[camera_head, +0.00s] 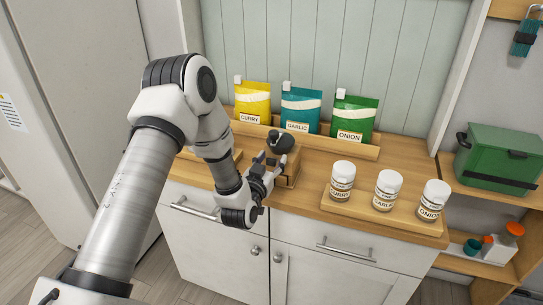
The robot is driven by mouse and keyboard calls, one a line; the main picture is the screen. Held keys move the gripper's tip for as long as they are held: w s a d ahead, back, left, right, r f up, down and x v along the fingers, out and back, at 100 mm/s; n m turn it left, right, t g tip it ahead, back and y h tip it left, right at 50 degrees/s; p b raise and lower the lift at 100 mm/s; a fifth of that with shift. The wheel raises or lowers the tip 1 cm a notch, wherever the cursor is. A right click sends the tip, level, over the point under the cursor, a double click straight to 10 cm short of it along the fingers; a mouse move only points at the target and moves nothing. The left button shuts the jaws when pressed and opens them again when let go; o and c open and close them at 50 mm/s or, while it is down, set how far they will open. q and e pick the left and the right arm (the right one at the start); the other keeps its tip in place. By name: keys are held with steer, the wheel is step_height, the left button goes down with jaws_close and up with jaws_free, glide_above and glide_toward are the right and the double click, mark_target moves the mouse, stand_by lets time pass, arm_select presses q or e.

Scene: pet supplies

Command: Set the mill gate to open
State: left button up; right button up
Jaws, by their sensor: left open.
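The mill (291,172) is a small wooden box with a dark rounded top (281,141), standing on the counter near the front edge. My left gripper (269,168) is at the mill's left front side, with its fingers open and close to the box. I cannot tell whether they touch it. The gripper covers part of the mill. I cannot make out the gate or its setting. My right gripper is not in view.
Curry (253,103), garlic (299,108) and onion (349,119) pouches stand on a wooden rack behind the mill. Three white-capped jars (388,190) stand on a wooden board (352,208) to the right. A green box (497,160) sits on the right shelf.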

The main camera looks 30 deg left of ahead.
arm_select(q)
steer(key=shift+w, duration=0.15)
steer(key=shift+s+r, duration=0.2)
steer(key=shift+w+f, duration=0.1)
jaws_close()
steer(key=shift+s+f+b, duration=0.2)
steer(key=shift+s+b, duration=0.1)
steer(key=shift+b, duration=0.05)
steer(key=shift+s+d+r, duration=0.1)
steer(key=shift+s+r, duration=0.1)
steer(key=shift+s, duration=0.05)
jaws_free()
steer(key=v, duration=1.2)
